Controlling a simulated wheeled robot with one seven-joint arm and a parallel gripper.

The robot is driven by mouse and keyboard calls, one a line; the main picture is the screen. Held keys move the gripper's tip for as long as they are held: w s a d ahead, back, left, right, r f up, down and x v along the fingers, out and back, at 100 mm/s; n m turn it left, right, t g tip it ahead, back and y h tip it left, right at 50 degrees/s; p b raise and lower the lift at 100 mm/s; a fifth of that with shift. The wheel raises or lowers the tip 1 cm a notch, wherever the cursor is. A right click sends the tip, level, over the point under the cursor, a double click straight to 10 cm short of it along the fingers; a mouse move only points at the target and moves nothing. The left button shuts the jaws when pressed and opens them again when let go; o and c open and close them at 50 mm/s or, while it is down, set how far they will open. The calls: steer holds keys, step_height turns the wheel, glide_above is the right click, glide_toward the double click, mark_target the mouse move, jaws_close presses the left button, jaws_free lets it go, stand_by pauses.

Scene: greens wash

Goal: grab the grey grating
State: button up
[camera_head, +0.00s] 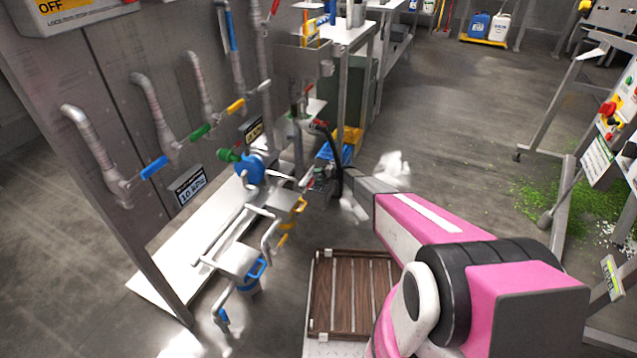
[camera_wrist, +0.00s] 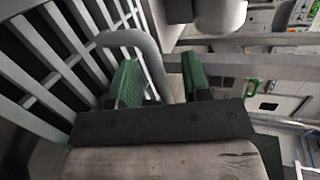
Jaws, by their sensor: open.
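The grey grating (camera_wrist: 62,66) fills the left side of the wrist view, with parallel grey bars running at a slant. A thick curved grey bar (camera_wrist: 143,45) arches beside it and runs down between the fingers of my gripper (camera_wrist: 162,82); I cannot tell whether it is the grating's handle. The two green finger pads stand apart, one on each side of this bar, with no clear grip on it. In the head view the far end of my pink arm reaches toward the pipework; the fingers and the grating are too small and overlapped there to make out.
A panel with pipes and coloured valve handles (camera_head: 205,130) stands on the left. A slatted brown wooden tray (camera_head: 350,285) lies below my arm. A wheeled frame with a control board (camera_head: 612,125) stands on the right, near green scraps (camera_head: 560,205). The middle floor is open.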

jaws_close()
steer(key=shift+s, duration=0.1)
